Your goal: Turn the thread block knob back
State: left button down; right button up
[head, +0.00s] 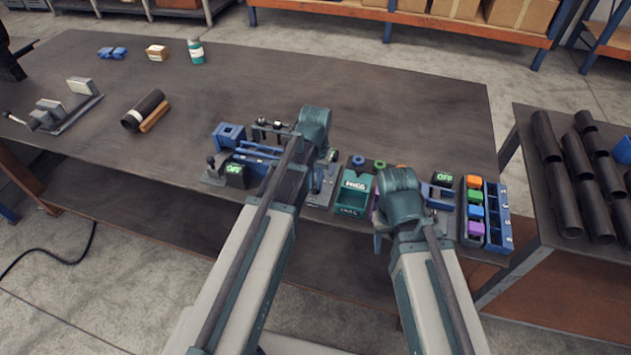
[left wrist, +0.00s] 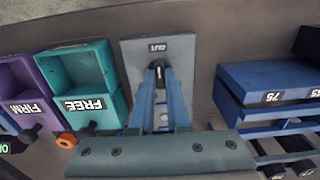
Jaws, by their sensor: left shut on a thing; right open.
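In the left wrist view, a teal FREE bin (left wrist: 85,75) and a purple FIRM bin (left wrist: 30,80) stand left. A blue fixture (left wrist: 275,85) stands right. In the head view, a blue tray (head: 497,215) lies right of my right arm. The far bench middle is clear.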

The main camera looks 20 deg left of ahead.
aim_at(315, 185)
dwell(0.4)
pick_arm(q)
jog(key=c, duration=0.9)
grip_release()
notch_tip(315, 185, up, 14)
jog(key=p, duration=1.3)
jog(key=shift+p, duration=0.4)
jog(key=shift+f, duration=0.1)
jog(key=s+d+f+m+b, duration=0.1)
jog(key=s+d+f+b, duration=0.1)
jog(key=s, duration=0.3)
jog(key=s+d+f+m+b, duration=0.1)
jog(key=s+d+f+b, duration=0.1)
jog(key=s+d, duration=0.2)
jog(key=s+d+f+m+y+b, duration=0.1)
jog(key=s+d+f+b, duration=0.1)
jog(key=s+d, duration=0.2)
jog(key=shift+s+d, duration=0.1)
jog(key=shift+s, duration=0.8)
